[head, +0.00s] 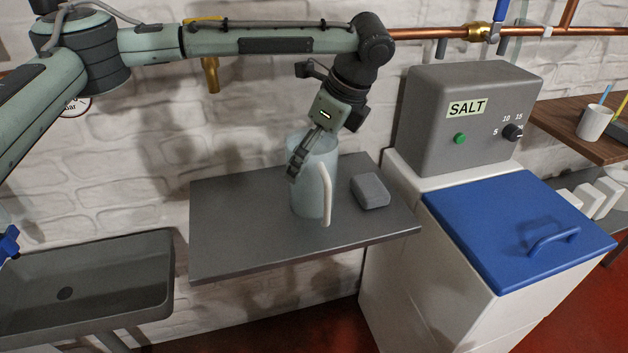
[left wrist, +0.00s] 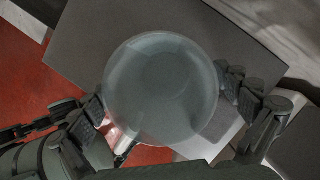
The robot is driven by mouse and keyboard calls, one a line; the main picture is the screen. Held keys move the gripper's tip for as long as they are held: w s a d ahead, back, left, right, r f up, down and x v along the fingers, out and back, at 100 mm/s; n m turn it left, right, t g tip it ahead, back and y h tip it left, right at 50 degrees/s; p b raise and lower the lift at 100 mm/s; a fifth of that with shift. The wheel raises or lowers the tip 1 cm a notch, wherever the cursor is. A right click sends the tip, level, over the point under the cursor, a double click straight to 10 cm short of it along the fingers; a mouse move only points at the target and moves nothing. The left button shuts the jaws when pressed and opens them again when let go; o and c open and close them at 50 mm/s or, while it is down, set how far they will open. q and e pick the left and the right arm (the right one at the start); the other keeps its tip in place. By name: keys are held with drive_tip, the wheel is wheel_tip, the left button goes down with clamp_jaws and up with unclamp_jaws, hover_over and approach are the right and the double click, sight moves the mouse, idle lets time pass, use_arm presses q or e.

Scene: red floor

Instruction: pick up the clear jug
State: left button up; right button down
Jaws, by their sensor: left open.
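The clear jug (head: 314,190) stands upright on a grey shelf (head: 235,240). Its pale handle (head: 326,203) faces the front right. My left gripper (head: 301,160) points down at the jug's upper part, with one finger in front of its near-left wall; the other finger is hidden in the head view. In the left wrist view the jug's round mouth (left wrist: 160,85) lies between the two spread fingers, seen from above. The gripper is open. I cannot tell whether either finger touches the jug wall. My right gripper is not in view.
A small grey block (head: 370,190) lies right of the jug on the shelf. A grey SALT box (head: 465,110) and a blue-lidded white bin (head: 515,230) stand to the right. A dark sink (head: 85,280) is at the left. A copper pipe (head: 410,32) runs along the brick wall.

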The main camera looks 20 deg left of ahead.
use_arm(q)
drive_tip(key=shift+w+a+f, duration=0.1)
drive_tip(key=shift+a+f, duration=0.1)
drive_tip(key=shift+f, duration=0.3)
drive_tip(key=c, duration=1.2)
drive_tip(key=shift+r, duration=0.15)
